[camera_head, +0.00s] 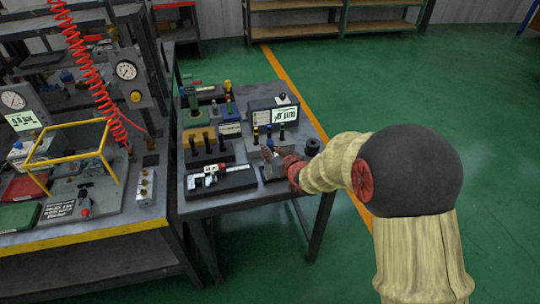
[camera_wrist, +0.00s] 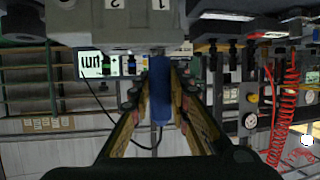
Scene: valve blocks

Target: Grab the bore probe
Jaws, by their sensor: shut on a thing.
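The bore probe (camera_wrist: 159,88) shows in the wrist view as a blue cylindrical handle between the two fingers of my gripper (camera_wrist: 160,104). The fingers are shut on the handle, one on each side. The handle's upper end in the picture meets a grey block (camera_wrist: 110,32) marked 1 and 2; I cannot tell whether it is still seated there. A black cable curves close to the handle. In the head view my gripper (camera_head: 273,156) is at the right front of the small table, and it mostly hides the probe.
The small grey table (camera_head: 239,201) also holds a digital readout box (camera_head: 263,115), a caliper on a black stand (camera_head: 220,180), and several coloured-top plugs in blocks behind my gripper. A workbench with gauges and a red coiled hose (camera_head: 97,85) stands left. The green floor is clear right.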

